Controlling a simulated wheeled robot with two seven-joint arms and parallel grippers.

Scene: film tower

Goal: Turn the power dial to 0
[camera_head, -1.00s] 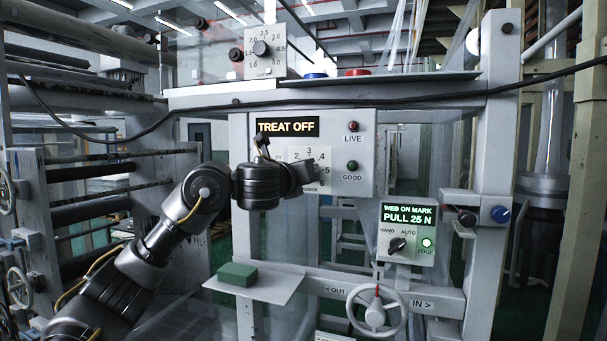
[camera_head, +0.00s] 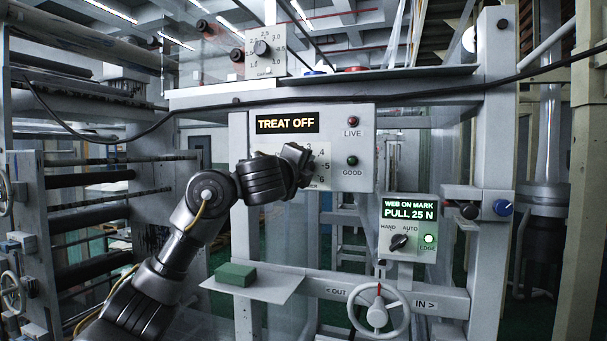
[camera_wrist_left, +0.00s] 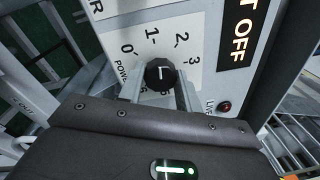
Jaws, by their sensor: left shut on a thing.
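The power dial is a round black knob (camera_wrist_left: 160,73) with a pale pointer mark, on a white scale plate (camera_wrist_left: 195,22). In the left wrist view, the numbers 0, 1, 2 and 3 show around it; which number the pointer faces is hard to tell. My left gripper (camera_wrist_left: 160,88) is shut on the knob, one finger on each side. In the head view, my left gripper (camera_head: 303,165) covers the knob, and several scale numbers show to its right. The display (camera_head: 287,123) above reads TREAT OFF. My right gripper is not in view.
LIVE (camera_head: 352,121) and GOOD (camera_head: 352,160) lamps sit right of the scale. A lower box (camera_head: 408,228) reads PULL 25 N. A handwheel (camera_head: 378,310) is below, and a green block (camera_head: 237,274) lies on a shelf (camera_head: 262,289). Another dial (camera_head: 262,48) is above.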

